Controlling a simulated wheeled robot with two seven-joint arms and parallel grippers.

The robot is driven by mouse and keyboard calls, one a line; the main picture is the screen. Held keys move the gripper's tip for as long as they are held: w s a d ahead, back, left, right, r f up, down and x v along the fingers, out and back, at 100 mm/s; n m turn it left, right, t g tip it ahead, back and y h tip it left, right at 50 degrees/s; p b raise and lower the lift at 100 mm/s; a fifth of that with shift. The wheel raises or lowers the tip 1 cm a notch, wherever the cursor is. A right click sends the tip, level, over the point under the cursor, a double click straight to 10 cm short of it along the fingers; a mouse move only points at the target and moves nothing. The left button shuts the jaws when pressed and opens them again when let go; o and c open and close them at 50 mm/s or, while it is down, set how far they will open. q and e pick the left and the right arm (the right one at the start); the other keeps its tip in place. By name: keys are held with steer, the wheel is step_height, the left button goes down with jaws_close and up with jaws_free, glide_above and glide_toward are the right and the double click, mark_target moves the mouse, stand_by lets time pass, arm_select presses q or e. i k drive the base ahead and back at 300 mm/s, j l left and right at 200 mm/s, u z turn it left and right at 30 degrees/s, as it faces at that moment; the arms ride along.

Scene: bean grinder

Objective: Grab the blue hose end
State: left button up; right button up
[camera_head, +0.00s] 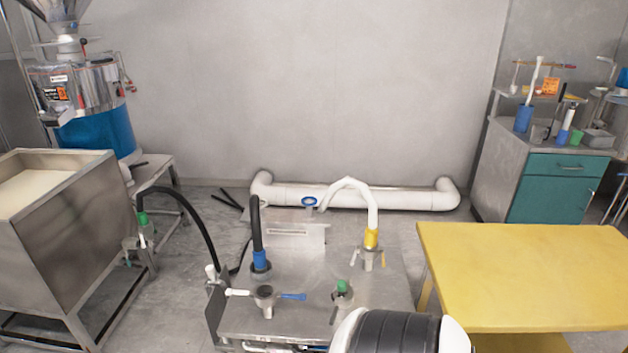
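The blue hose end (261,261) is at the lower end of a black hose (256,222). It sits upright at a fitting on the left part of the metal machine top (310,316). The hose's other visible stretch arches left, toward a green fitting (143,218) beside the steel tank, though its run is partly hard to follow. No gripper touches the blue end. Neither of my grippers shows in this view. A black and white rounded part at the bottom edge looks like part of my own body.
A white hose with a yellow end (371,239) stands to the right. An open port with a blue-handled valve (265,296) and a green-capped fitting (343,287) are in front. The steel tank (70,240) is left, the yellow table (530,275) right.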

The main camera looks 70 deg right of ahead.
mark_target(260, 259)
steer(key=z, duration=1.8)
